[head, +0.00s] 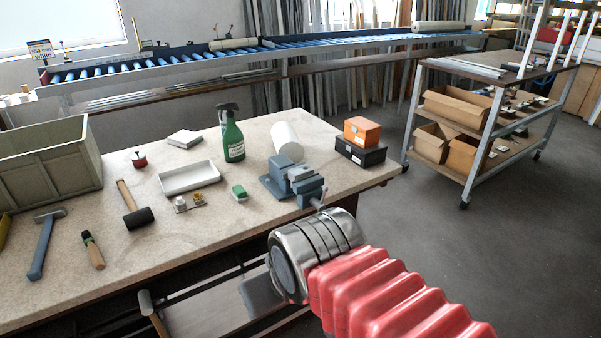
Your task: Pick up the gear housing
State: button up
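I cannot pick out a gear housing with certainty in the head view. A blue-grey vise (293,181) stands at the right front edge of the bench (90,270). Small white and yellow pieces (189,203) lie beside a white tray (190,178), and a small red round item (139,159) sits further back; these are too small to tell clearly. My arm, with a red ribbed sleeve and a banded metal end, reaches in from the lower right in front of the bench edge. No gripper fingers show.
On the bench are a green spray bottle (232,137), a white roll (287,142), orange (362,130) and black (360,152) boxes, a mallet (136,214), a hammer (45,245) and a grey crate (50,165). A shelf cart (490,110) stands right. Open floor lies between.

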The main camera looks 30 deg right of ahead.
aim_at(304, 170)
jog(key=i, duration=0.9)
jog(key=u, duration=0.2)
